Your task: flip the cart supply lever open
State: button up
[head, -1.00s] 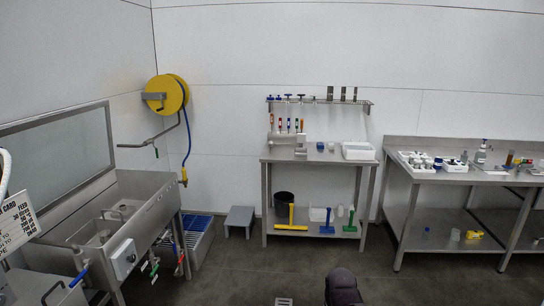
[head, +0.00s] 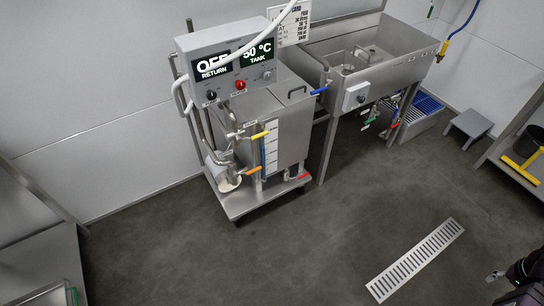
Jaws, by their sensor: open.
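The steel cart (head: 240,202) stands left of centre, with a control box (head: 232,68) on top reading OFF RETURN and 50 °C TANK. Several coloured levers show on it: a yellow lever (head: 260,135) on the front pipework, an orange lever (head: 252,171) below it, and a red handle (head: 303,177) low at the right. A blue handle (head: 319,91) sticks out between cart and sink. No readable label shows which is the supply lever. My gripper (head: 495,276) is at the lower right edge, partly cut off, open, empty and far from the cart.
A steel sink unit (head: 385,75) stands right of the cart, with a grey control box (head: 356,97). A floor drain grate (head: 415,260) lies in front. A grey step stool (head: 468,127) and blue crate (head: 425,105) are beyond. The dark floor before the cart is clear.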

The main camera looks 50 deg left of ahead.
aim_at(236, 175)
jog(key=z, duration=0.55)
jog(key=k, duration=0.1)
jog(key=u, duration=2.8)
jog(key=i, duration=0.6)
jog(key=u, duration=0.05)
jog(key=k, duration=0.3)
jog(key=u, duration=0.05)
